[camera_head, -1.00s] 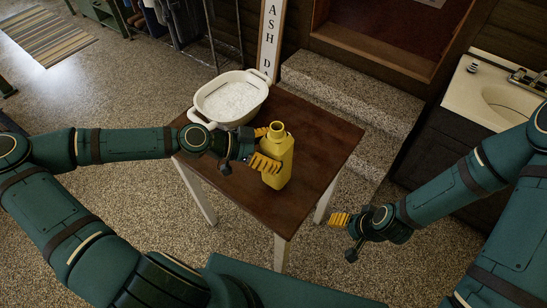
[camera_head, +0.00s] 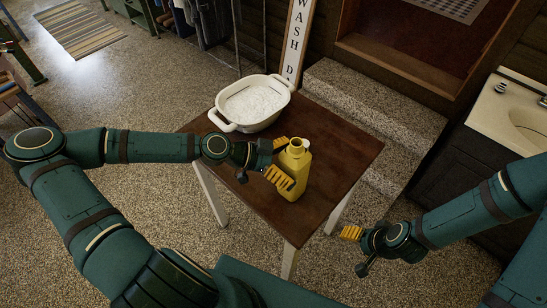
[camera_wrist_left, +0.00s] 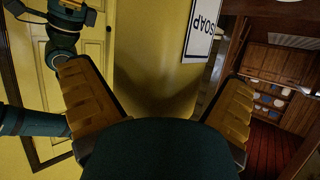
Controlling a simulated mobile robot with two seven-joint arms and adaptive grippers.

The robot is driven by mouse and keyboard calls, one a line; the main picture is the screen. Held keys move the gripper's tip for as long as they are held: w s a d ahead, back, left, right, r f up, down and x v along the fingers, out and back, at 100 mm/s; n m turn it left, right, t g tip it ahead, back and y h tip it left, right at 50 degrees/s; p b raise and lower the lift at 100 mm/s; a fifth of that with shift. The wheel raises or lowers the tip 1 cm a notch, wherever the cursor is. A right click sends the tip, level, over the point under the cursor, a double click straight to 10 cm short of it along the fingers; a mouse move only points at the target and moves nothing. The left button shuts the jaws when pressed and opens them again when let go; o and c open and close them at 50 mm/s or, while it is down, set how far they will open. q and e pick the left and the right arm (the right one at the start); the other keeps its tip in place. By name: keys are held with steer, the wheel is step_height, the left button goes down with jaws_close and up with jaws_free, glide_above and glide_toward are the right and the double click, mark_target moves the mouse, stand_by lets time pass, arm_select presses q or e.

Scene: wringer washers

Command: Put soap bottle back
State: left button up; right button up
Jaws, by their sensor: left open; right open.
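The yellow soap bottle (camera_head: 295,172) stands upright on the dark wooden table (camera_head: 335,150). My left gripper (camera_head: 281,161) is open, with its yellow fingers at the left side of the bottle in the head view. In the left wrist view a yellow bottle surface with a SOAP label (camera_wrist_left: 203,30) fills the space between and beyond the spread fingers of the left gripper (camera_wrist_left: 165,100). I cannot tell whether the fingers touch the bottle. My right gripper (camera_head: 352,236) is open and empty, off to the right of the table and lower.
A white tub (camera_head: 213,121) of white powder stands at the table's back left. Stone steps (camera_head: 350,95) and a tall sign (camera_head: 296,40) are behind the table. A sink (camera_head: 510,110) is at the right. The table's right part is bare.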

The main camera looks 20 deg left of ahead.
arm_select(q)
steer(key=p+v, duration=0.1)
steer(key=v, duration=1)
steer(key=shift+s+a, duration=0.2)
steer(key=shift+a, duration=0.1)
steer(key=shift+r, duration=0.15)
